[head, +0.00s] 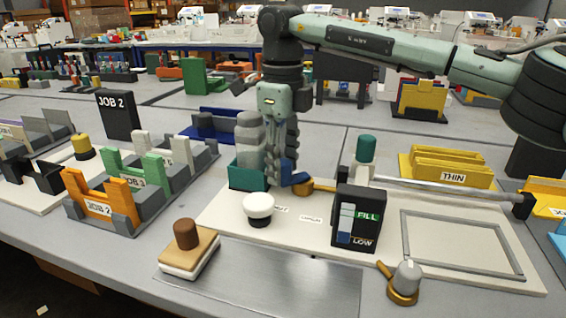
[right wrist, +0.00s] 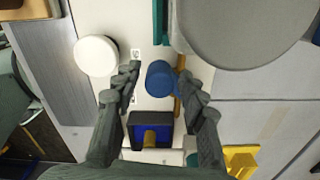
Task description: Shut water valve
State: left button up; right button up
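A blue knob (head: 290,172) with a brass lever (head: 302,188) stands on the cream base board, behind the white round button; it looks like the water valve. In the right wrist view the blue knob (right wrist: 160,78) lies between the fingers of my right gripper (right wrist: 161,88), with a gap on each side. The brass lever (right wrist: 178,97) runs beside the knob, close to one finger. My right gripper (head: 281,176) is open and points down at the knob, partly hiding it. Its height relative to the knob is hard to tell. My left gripper is not in view.
The white button (head: 258,207) and the black FILL/LOW box (head: 357,218) stand near the valve. A second valve with a grey knob (head: 406,278) sits at the front. The grey plate (head: 270,278) is clear.

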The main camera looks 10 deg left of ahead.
aim_at(283, 162)
jog(key=shift+r, duration=0.1)
notch_tip(283, 162, up, 12)
dwell(0.6)
